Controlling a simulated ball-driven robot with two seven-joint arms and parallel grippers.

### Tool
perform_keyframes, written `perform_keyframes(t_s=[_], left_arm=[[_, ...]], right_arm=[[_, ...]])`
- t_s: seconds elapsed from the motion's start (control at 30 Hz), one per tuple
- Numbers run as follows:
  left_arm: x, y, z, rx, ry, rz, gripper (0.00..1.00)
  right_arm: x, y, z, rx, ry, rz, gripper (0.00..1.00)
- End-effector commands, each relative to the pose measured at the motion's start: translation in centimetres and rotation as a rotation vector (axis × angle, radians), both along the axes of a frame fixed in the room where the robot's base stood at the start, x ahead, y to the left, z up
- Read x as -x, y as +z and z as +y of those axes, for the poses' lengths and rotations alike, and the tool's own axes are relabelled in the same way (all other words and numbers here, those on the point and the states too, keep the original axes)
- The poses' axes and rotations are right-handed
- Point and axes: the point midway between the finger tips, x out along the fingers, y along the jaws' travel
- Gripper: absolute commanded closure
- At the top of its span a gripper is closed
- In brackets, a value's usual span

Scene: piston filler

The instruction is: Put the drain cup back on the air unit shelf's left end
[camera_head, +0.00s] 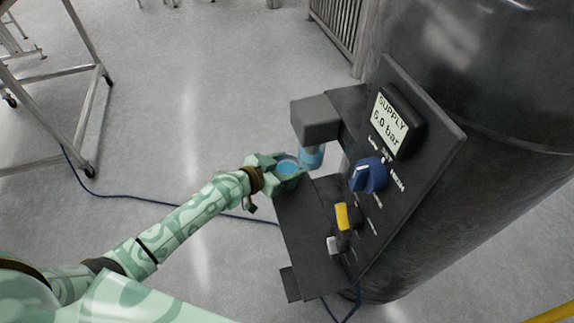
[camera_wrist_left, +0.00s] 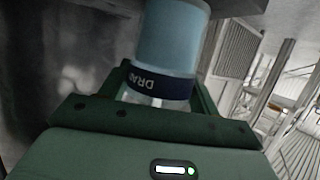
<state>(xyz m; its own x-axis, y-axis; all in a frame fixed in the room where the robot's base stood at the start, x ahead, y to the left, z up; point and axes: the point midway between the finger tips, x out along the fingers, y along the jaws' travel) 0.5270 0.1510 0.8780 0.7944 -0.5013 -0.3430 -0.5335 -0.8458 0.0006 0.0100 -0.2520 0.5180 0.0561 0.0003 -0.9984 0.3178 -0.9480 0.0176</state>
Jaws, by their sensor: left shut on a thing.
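I cannot tell whether the cup touches the shelf. In the left wrist view, the cup's dark band (camera_wrist_left: 159,83) with the letters "DRA" sits between the fingers (camera_wrist_left: 155,110), with clear wall below it. The cup's base is hidden. My right gripper is not in view.
The grey block (camera_head: 316,118) overhangs near the cup. The upright panel (camera_head: 425,150) carries a 6.0 bar supply display, a blue knob (camera_head: 368,175) and a yellow handle (camera_head: 342,216). A large dark tank (camera_head: 490,110) stands behind. A blue hose (camera_head: 130,197) crosses the open floor.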

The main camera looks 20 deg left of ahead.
Motion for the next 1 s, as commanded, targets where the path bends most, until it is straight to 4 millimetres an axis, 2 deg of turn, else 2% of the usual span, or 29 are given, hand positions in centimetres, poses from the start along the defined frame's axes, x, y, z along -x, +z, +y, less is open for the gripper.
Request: perform_keyframes(t_s=[0.03, 0.07, 0.1, 0.13, 0.47, 0.57, 0.8, 1.0], left_arm=[[0.0, -0.4, 0.0, 0.0, 0.0, 0.0, 0.65], [0.0, -0.2, 0.0, 0.0, 0.0, 0.0, 0.3], [0.0, -0.2, 0.0, 0.0, 0.0, 0.0, 0.19], [0.0, -0.2, 0.0, 0.0, 0.0, 0.0, 0.16], [0.0, 0.4, 0.0, 0.0, 0.0, 0.0, 0.16], [1.2, 0.7, 0.8, -0.004, 0.0, 0.001, 0.16], [5.7, 2.7, 3.6, -0.005, -0.002, 0.002, 0.16], [8.6, 3.9, 5.4, -0.003, -0.001, 0.0, 0.16]], right_arm=[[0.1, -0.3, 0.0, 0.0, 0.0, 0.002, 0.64], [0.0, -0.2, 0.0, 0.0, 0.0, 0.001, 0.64], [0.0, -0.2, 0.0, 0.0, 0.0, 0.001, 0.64], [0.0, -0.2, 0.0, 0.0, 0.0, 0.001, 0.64], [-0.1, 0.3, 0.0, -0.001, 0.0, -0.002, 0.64], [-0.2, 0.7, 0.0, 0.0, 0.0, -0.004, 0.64], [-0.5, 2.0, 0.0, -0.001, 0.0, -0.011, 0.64], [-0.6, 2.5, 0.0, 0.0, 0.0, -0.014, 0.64]])
